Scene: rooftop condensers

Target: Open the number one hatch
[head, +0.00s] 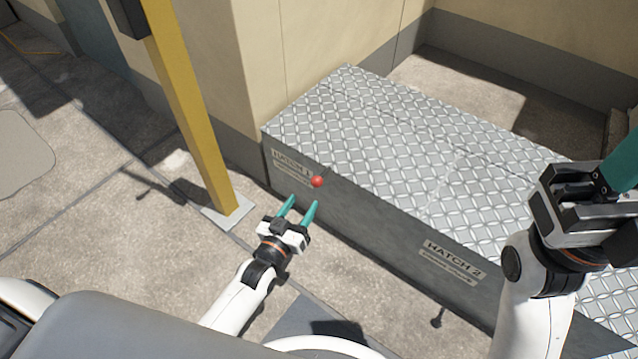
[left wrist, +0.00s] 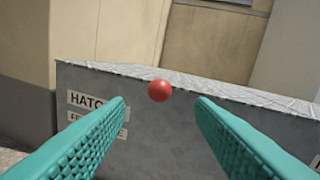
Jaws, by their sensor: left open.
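The number one hatch (head: 325,115) is the far-left part of a closed, flat tread-plate cover on a low grey box. A label reading HATCH 1 (head: 291,158) is on the box's front face; part of it shows in the left wrist view (left wrist: 90,99). A red ball knob (head: 317,182) is at the front top edge, right of that label. My left gripper (head: 302,204) is open and empty, its teal fingers pointing at the knob. In the left wrist view the knob (left wrist: 159,91) appears between and beyond the fingertips (left wrist: 161,106), apart from them. My right gripper (head: 616,178) is partly cut off.
A yellow post (head: 190,100) stands left of the box. A beige wall (head: 300,45) rises behind. Concrete floor lies open at left.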

